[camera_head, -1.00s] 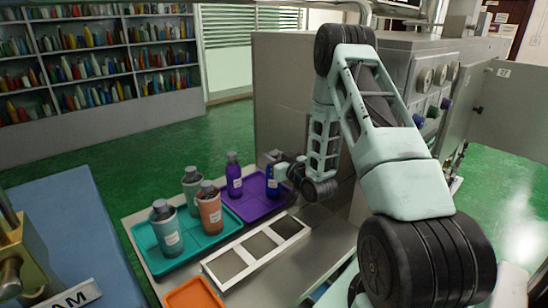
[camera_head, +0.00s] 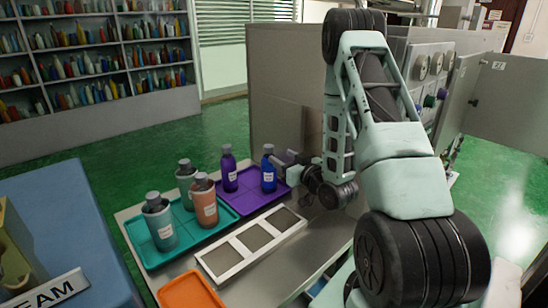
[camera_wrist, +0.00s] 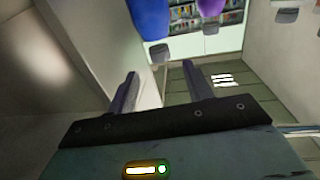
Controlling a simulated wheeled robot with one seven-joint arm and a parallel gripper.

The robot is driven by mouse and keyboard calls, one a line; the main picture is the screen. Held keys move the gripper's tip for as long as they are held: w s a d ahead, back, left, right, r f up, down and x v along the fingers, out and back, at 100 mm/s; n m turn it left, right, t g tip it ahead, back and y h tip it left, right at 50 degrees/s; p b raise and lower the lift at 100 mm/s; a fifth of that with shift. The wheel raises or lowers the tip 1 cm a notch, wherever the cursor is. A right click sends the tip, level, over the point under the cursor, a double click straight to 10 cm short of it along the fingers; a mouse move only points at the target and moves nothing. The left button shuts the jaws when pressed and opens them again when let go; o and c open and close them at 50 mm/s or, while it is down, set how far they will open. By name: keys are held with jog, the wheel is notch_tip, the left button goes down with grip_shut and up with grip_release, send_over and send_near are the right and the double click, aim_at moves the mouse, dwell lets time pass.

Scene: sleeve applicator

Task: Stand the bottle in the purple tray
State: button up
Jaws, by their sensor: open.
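The blue bottle (camera_head: 268,170) stands upright in the purple tray (camera_head: 246,203), near its right side. It also shows in the wrist view (camera_wrist: 149,18), upside down at the top edge. A purple bottle (camera_head: 229,170) stands upright in the same tray, to the left; part of it shows in the wrist view (camera_wrist: 211,6). My gripper (camera_head: 283,160) is just right of the blue bottle. In the wrist view my two fingers (camera_wrist: 163,88) are apart with nothing between them, and the blue bottle is beyond them.
A teal tray (camera_head: 178,247) to the left holds two grey-green bottles and an orange bottle (camera_head: 205,203). A white frame with three dark panels (camera_head: 252,240) lies in front. An orange tray (camera_head: 190,290) is at the near edge. A metal cabinet (camera_head: 273,90) stands behind.

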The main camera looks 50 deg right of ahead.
jog(key=s+p, duration=0.3)
jog(key=s, duration=0.1)
jog(key=w+a+n+g+y, duration=0.2)
jog(key=w+a, duration=0.2)
jog(key=a, duration=0.3)
jog(key=w+a+n+g+y, duration=0.2)
jog(key=w+a+g, duration=0.1)
jog(key=a, duration=0.5)
jog(key=s+a+r+n+g+y, duration=0.1)
jog(key=a+g, duration=0.1)
jog(key=a, duration=0.4)
jog(key=s+a+n+g+y, duration=0.1)
jog(key=s+a+g, duration=0.15)
jog(key=a, duration=0.35)
jog(key=s+a+r+n+g, duration=0.1)
jog(key=s+a, duration=0.3)
jog(key=s, duration=0.4)
jog(key=s+a+r+n+g+h, duration=0.1)
jog(key=s+a+r+g, duration=0.2)
jog(key=s, duration=0.5)
jog(key=s+a+r+n+g+h, duration=0.1)
jog(key=s+a+r+g, duration=0.1)
jog(key=s+a+g, duration=0.2)
jog(key=s+a, duration=0.2)
jog(key=s, duration=0.1)
jog(key=shift+s+a+r+n, duration=0.25)
jog(key=shift+s+a+n, duration=0.1)
jog(key=shift+s+n, duration=0.05)
